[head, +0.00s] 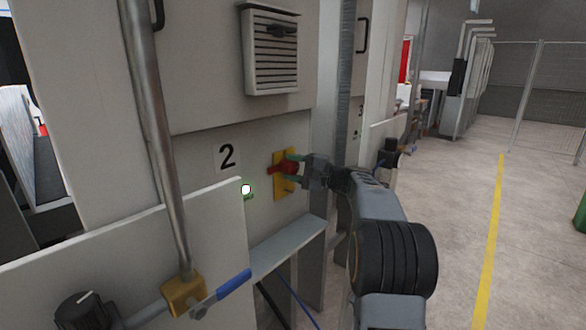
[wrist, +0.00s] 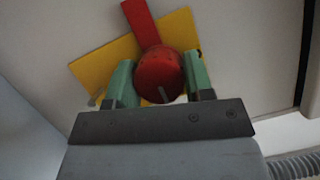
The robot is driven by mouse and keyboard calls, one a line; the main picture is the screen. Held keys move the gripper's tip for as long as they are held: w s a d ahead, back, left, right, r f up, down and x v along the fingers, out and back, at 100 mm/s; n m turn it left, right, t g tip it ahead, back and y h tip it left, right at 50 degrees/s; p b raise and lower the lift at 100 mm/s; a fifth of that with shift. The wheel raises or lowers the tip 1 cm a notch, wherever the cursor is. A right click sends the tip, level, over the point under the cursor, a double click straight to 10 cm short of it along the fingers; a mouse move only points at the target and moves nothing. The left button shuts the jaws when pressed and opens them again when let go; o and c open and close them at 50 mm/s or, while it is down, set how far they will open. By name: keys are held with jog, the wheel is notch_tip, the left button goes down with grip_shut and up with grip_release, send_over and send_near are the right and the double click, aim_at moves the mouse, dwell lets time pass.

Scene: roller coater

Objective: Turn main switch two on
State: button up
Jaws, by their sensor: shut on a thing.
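In the wrist view the red knob (wrist: 158,72) sits between the two green fingers of my gripper (wrist: 160,86). The fingers are shut on the knob's sides. The red handle points up and slightly left in the wrist view, across the yellow plate (wrist: 98,64). In the head view my gripper (head: 297,168) reaches the switch from the right and hides part of it.
A white round lamp (head: 246,189) is left of the switch. A vent (head: 271,50) is above it. A ledge (head: 288,247) runs below. A pipe (head: 155,130) and a blue-handled valve (head: 233,283) stand at the front left. The floor to the right is clear.

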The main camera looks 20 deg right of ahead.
dwell(0.4)
jog(key=o, duration=0.9)
jog(key=b+v, duration=0.1)
jog(key=v, duration=1.3)
jog(key=shift+a, duration=0.1)
